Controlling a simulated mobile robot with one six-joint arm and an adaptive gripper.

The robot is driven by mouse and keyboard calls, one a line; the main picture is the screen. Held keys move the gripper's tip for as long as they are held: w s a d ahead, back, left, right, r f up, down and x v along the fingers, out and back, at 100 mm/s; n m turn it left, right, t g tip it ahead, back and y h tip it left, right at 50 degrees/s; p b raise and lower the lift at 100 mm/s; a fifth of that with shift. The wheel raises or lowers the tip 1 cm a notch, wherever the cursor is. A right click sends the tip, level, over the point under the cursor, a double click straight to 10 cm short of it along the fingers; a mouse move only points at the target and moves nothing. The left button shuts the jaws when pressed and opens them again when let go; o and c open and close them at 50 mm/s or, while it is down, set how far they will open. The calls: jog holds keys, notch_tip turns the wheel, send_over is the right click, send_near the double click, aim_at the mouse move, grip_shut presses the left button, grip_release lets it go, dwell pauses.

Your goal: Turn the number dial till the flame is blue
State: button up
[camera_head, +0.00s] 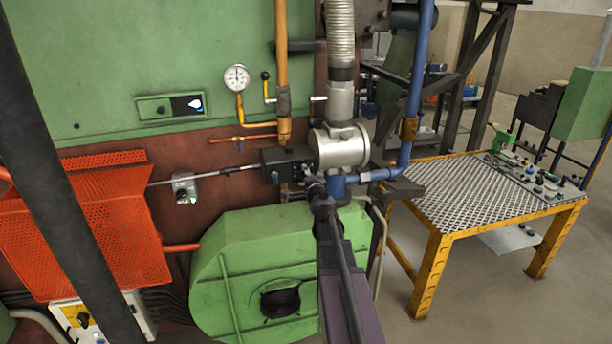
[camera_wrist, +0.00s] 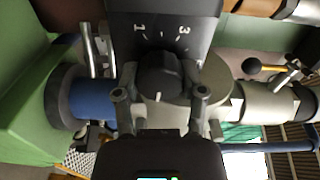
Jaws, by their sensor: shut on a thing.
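The number dial (camera_wrist: 160,76) is a black knob on a dark plate with white figures, 1 and 3 among them, in the wrist view. My gripper (camera_wrist: 160,95) has one finger on each side of the knob and is shut on it. In the head view my gripper (camera_head: 314,186) is at the black control box (camera_head: 284,163) beside the silver valve body, and the knob is mostly hidden there. The flame (camera_head: 194,104) shows white with a blue edge in the small dark sight window on the green furnace wall.
Blue and orange pipes and a ribbed hose surround the silver valve body (camera_head: 340,146). The green blower housing (camera_head: 235,270) stands below. A yellow-framed mesh table (camera_head: 440,200) stands to the right, with open floor around it.

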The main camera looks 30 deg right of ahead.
jog(key=o, duration=1.1)
jog(key=shift+o, duration=0.2)
jog(key=shift+s, duration=0.15)
jog(key=v, duration=1.1)
jog(key=shift+s, duration=0.35)
jog(key=shift+a, duration=0.15)
